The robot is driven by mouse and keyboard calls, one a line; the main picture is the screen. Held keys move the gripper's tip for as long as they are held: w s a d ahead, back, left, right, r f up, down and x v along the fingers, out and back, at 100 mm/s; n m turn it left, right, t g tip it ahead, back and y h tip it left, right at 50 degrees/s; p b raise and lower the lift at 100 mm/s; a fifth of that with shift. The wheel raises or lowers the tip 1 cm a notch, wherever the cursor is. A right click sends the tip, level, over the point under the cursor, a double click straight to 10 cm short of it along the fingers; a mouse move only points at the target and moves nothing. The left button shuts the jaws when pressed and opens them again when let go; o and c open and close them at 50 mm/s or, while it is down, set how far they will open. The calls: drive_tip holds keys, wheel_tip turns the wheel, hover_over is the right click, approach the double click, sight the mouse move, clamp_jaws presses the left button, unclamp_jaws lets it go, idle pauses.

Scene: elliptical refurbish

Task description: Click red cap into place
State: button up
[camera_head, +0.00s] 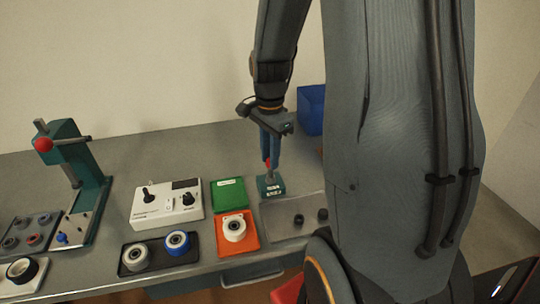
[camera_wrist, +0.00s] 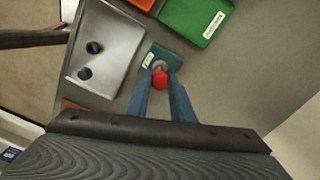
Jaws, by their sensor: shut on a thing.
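The red cap (camera_wrist: 160,80) is between the tips of my gripper (camera_wrist: 161,86) in the wrist view. In the head view my gripper (camera_head: 268,160) points straight down, shut on the cap, and only a sliver of red shows between its blue fingers. Directly below is a small teal block (camera_head: 271,187) with a grey post on top and white labels. The block also shows in the wrist view (camera_wrist: 172,57), just beyond the cap. The cap is at the top of the post; I cannot tell whether it is fully seated.
A grey tray (camera_head: 282,228) with two black knobs lies in front of the block. A green tray (camera_head: 228,194) and an orange tray (camera_head: 249,240) are to the left. A white control box (camera_head: 165,206) and a teal press (camera_head: 92,193) stand further left. A blue bin (camera_head: 310,110) is behind.

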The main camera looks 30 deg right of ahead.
drive_tip(key=shift+f, duration=0.65)
idle(0.6)
drive_tip(key=o, duration=1.1)
drive_tip(key=shift+r+b, duration=1.1)
drive_tip(key=shift+r, duration=2.85)
